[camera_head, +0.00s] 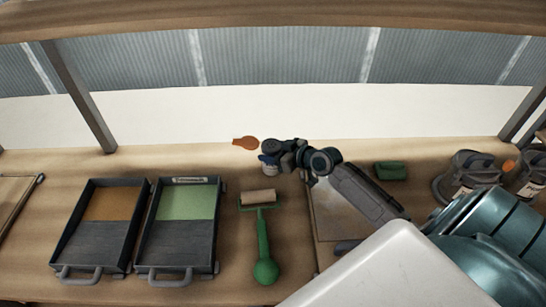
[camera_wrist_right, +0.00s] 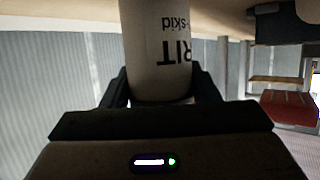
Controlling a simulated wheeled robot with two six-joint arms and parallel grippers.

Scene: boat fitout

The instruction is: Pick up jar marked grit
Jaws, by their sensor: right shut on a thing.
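The jar marked grit (camera_wrist_right: 158,40) fills the upper middle of the right wrist view. It is pale, and dark letters reading "RIT" and "skid" show upside down on it. My right gripper (camera_wrist_right: 160,88) is shut on it, with one dark finger on each side. In the head view my right gripper (camera_head: 284,152) is at the back of the bench, with a small part of the jar (camera_head: 268,164) showing at its left. Whether the jar touches the bench is hard to tell. My left gripper is not in view.
An orange-brown flat piece (camera_head: 245,143) lies just left of the gripper. A green-handled roller (camera_head: 262,235) and two paint trays (camera_head: 95,235) (camera_head: 183,240) lie in front and left. A green block (camera_head: 390,171) and grey containers (camera_head: 472,168) are at right. A shelf (camera_head: 250,18) spans overhead.

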